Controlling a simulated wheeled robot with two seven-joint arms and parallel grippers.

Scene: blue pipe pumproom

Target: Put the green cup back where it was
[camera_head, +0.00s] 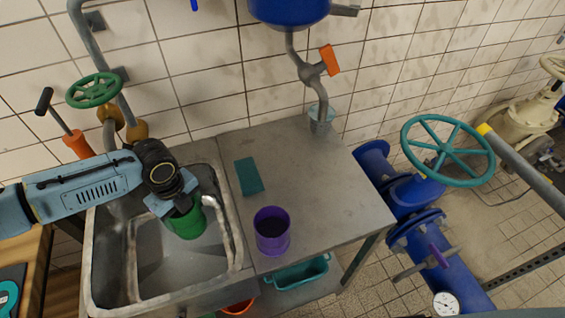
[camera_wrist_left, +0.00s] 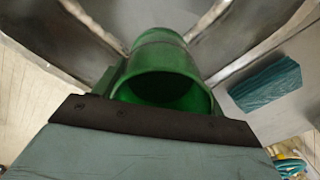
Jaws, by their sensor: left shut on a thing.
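The green cup (camera_head: 187,220) is over the metal sink (camera_head: 239,262) in the head view, below my left gripper (camera_head: 176,207). My left gripper is shut on the cup. In the left wrist view the green cup (camera_wrist_left: 165,85) shows with its open mouth facing the camera, and its inside looks empty. The gripper's dark jaw edge (camera_wrist_left: 150,122) crosses in front of it. Whether the cup touches the sink bottom cannot be told. My right gripper is not in view.
On the metal counter (camera_head: 310,190) right of the sink are a teal sponge (camera_head: 249,176), a purple cup (camera_head: 271,231) with dark contents and a clear glass (camera_head: 321,119). A teal bin (camera_head: 297,273) sits below. A green valve wheel (camera_head: 94,90) and a tap stand behind the sink.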

